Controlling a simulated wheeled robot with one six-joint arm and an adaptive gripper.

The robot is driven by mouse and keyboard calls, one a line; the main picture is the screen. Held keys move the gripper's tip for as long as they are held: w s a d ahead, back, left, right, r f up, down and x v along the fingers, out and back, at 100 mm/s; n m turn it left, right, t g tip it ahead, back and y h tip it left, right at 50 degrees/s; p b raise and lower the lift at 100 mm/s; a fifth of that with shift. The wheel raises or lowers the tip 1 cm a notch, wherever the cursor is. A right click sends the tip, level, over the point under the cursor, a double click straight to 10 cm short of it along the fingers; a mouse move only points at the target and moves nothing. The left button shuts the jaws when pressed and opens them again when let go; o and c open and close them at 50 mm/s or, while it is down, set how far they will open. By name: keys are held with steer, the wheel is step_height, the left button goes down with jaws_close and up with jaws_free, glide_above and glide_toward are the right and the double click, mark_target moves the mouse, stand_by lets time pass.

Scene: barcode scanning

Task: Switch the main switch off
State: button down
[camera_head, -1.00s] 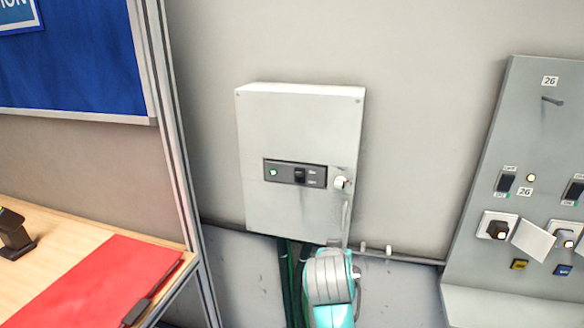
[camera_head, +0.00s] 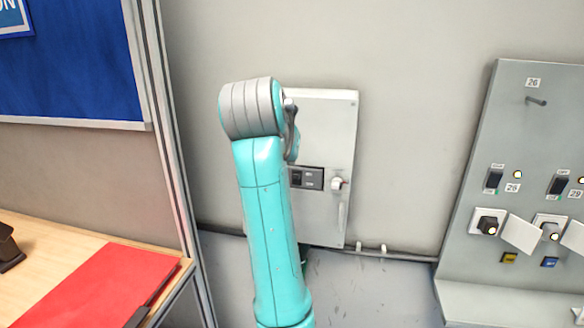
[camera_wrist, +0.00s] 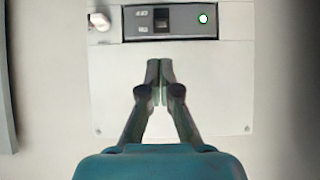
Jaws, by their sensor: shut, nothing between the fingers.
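The main switch, a black rocker (camera_head: 296,177), sits in a dark panel (camera_head: 314,179) on a pale grey wall box (camera_head: 333,120). In the wrist view the box appears upside down, with the switch (camera_wrist: 161,21) near the top edge and a lit green lamp (camera_wrist: 203,19) on its right. My gripper (camera_wrist: 160,70) is shut and empty, in front of the box's upper part, its tips below the switch in that picture. Whether the tips touch the box I cannot tell. In the head view my arm hides the lamp and the box's left side.
A white knob (camera_head: 337,184) sticks out right of the panel. A grey panel (camera_head: 520,130) with switches and plugs stands at the right. A wooden table (camera_head: 60,240) with a red folder (camera_head: 95,285) is at the lower left. The wall between box and grey panel is mostly clear.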

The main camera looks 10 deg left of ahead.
mark_target(297, 170)
steer(key=shift+s+a+r, duration=0.1)
steer(key=shift+r, duration=0.2)
steer(key=x, duration=1)
